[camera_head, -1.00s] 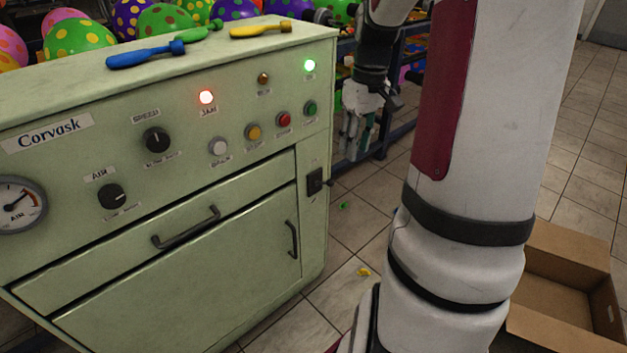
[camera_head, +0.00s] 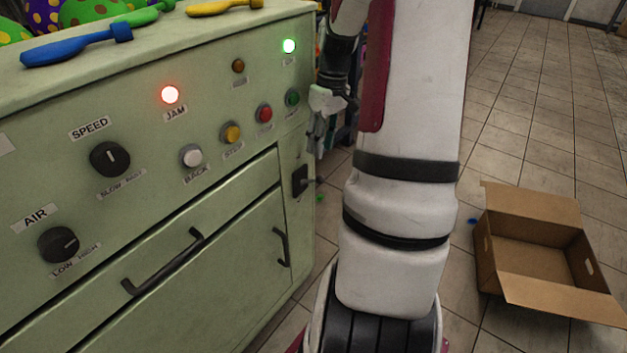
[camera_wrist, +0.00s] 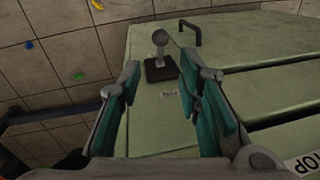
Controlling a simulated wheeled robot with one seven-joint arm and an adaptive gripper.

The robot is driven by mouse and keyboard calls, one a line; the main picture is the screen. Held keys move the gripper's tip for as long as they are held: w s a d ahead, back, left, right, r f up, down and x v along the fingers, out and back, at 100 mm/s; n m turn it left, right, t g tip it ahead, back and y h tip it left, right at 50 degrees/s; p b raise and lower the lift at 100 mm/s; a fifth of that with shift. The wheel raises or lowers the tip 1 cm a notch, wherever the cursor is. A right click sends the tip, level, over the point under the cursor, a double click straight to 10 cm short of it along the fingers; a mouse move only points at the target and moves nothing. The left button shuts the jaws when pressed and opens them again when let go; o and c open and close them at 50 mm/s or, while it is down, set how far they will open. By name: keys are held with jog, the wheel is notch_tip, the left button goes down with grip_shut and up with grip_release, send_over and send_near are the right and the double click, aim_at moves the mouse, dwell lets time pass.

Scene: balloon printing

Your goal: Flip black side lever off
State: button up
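The black side lever (camera_head: 305,182) sits on a black plate near the right edge of the green machine's front (camera_head: 215,185), below the round buttons. In the wrist view the lever (camera_wrist: 160,42) shows its round grey knob and black base, ahead of my fingers and between their lines. My gripper (camera_head: 318,150) is beside the machine's right edge, a little above the lever. It also shows in the wrist view (camera_wrist: 164,78), with its two teal-padded fingers spread apart and nothing between them. The fingers appear apart from the lever.
A dark door handle (camera_head: 281,246) is near the lever. An open cardboard box (camera_head: 540,255) lies on the tiled floor at right. Small coloured bits lie on the floor.

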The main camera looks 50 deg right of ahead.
aim_at(317, 178)
jog(key=f+b, duration=0.1)
jog(key=f, duration=0.2)
jog(key=a+f+b, duration=0.1)
jog(key=f, duration=0.3)
jog(key=f+b, duration=0.1)
jog(key=f, duration=0.3)
jog(key=shift+w+a+b, duration=0.1)
jog(key=shift+a+b, duration=0.2)
jog(key=shift+a, duration=0.1)
grip_shut()
